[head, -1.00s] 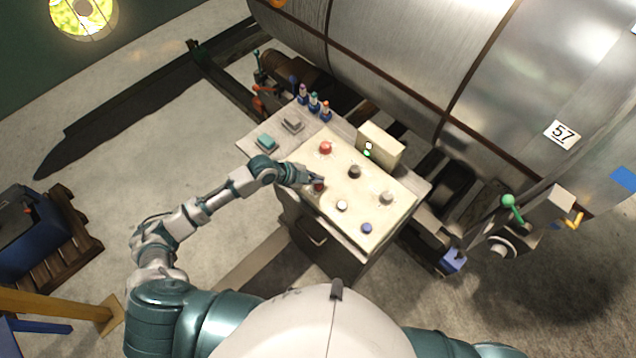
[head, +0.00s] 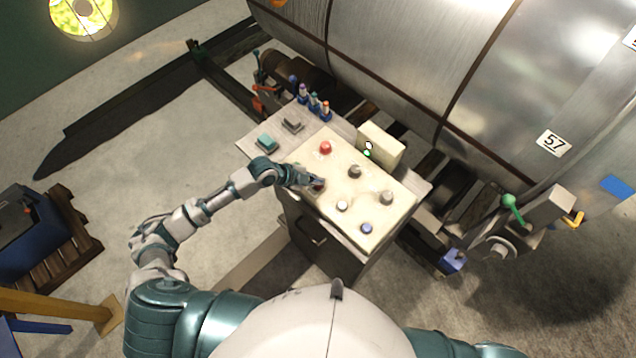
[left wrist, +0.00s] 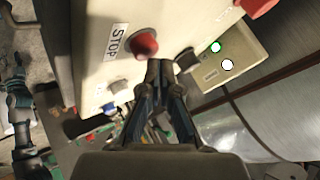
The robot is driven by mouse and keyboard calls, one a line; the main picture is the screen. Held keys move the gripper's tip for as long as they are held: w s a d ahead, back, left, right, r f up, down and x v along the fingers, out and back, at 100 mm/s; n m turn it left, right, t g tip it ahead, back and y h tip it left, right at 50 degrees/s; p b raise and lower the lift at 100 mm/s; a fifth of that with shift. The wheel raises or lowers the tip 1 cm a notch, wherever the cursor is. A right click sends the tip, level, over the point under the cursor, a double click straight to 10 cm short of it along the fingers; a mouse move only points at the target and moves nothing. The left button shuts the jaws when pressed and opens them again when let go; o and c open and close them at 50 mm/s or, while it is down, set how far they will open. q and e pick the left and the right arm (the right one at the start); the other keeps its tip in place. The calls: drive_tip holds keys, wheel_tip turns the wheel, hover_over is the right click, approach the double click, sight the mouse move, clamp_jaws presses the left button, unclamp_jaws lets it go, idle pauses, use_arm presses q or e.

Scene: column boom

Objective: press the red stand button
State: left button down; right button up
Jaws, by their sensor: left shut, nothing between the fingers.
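The cream control panel (head: 335,168) bears several knob-like buttons. One red button (head: 325,148) is near its far left edge. Another red button (head: 319,187) is at the near left edge, mostly hidden by my left gripper (head: 313,180). In the left wrist view, a red button (left wrist: 145,43) stands beside a "STOP" label (left wrist: 116,42). My left gripper, also in that view (left wrist: 160,66), is shut and empty, its tips close by this button and a dark button (left wrist: 187,60). I cannot tell whether they touch it. No label reading "stand" is legible. My right gripper is not in view.
A large metal drum (head: 420,60) marked 57 lies behind the panel. A box with white and green lamps (head: 380,146) stands at the panel's back edge. Small levers (head: 314,103) stand at its far left. Open floor (head: 120,160) lies left.

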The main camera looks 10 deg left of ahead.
use_arm(q)
drive_tip(key=shift+f+b, duration=0.35)
drive_tip(key=shift+f, duration=0.2)
idle(0.4)
drive_tip(key=shift+r, duration=0.1)
drive_tip(key=shift+r+p, duration=0.85)
wheel_tip(320, 180, up, 5)
drive_tip(key=p, duration=0.4)
idle(0.9)
